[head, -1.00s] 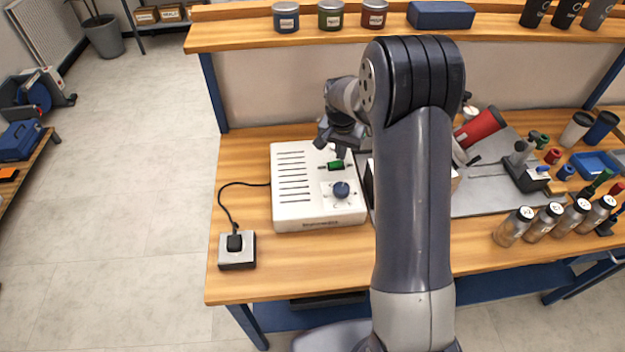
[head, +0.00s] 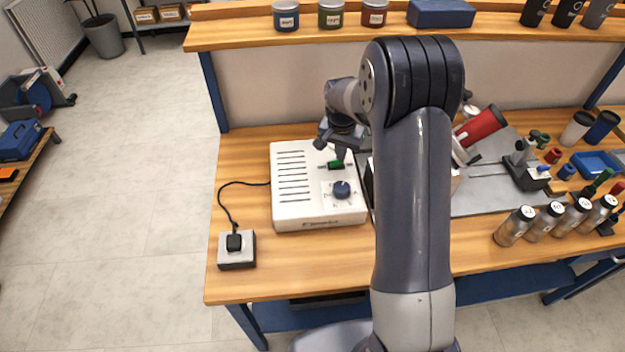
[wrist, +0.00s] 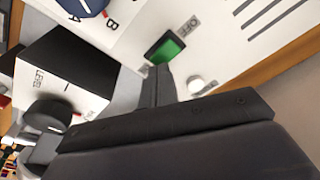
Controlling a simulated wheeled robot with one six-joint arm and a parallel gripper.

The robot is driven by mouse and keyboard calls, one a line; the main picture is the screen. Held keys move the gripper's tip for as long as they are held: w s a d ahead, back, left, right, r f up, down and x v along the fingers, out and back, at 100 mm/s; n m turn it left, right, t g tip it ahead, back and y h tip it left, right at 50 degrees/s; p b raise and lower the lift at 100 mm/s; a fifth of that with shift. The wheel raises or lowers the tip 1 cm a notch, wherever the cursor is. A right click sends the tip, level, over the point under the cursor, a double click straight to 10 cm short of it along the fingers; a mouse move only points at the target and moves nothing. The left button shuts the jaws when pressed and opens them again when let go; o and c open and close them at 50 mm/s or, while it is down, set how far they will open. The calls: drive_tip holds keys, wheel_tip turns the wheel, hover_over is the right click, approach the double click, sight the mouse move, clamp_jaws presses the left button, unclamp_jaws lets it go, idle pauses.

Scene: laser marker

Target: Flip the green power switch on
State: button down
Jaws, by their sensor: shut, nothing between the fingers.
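The green power switch (head: 335,165) is on top of the white control box (head: 290,210), above a blue knob (head: 342,189). The switch also shows in the wrist view (wrist: 166,48), beside a label reading OFF. My gripper (head: 341,156) is shut and empty, pointing down at the switch. In the wrist view my gripper's fingers (wrist: 158,80) end right at the near edge of the switch; I cannot tell whether they touch it. The fingers partly hide the area on the near side of the switch.
A black cable runs from the box to a socket block (head: 237,250) at the left. A dark block marked LEVEL (wrist: 75,70) stands close by in the wrist view. Several bottles (head: 548,222) stand at the right. The upper shelf (head: 235,37) spans the back.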

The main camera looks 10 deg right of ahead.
drive_tip(key=shift+f+b, duration=0.55)
drive_tip(key=shift+f, duration=0.2)
drive_tip(key=shift+r, duration=0.15)
drive_tip(key=shift+r+p, duration=2.3)
drive_tip(key=shift+r, duration=1.15)
drive_tip(key=shift+f, duration=0.1)
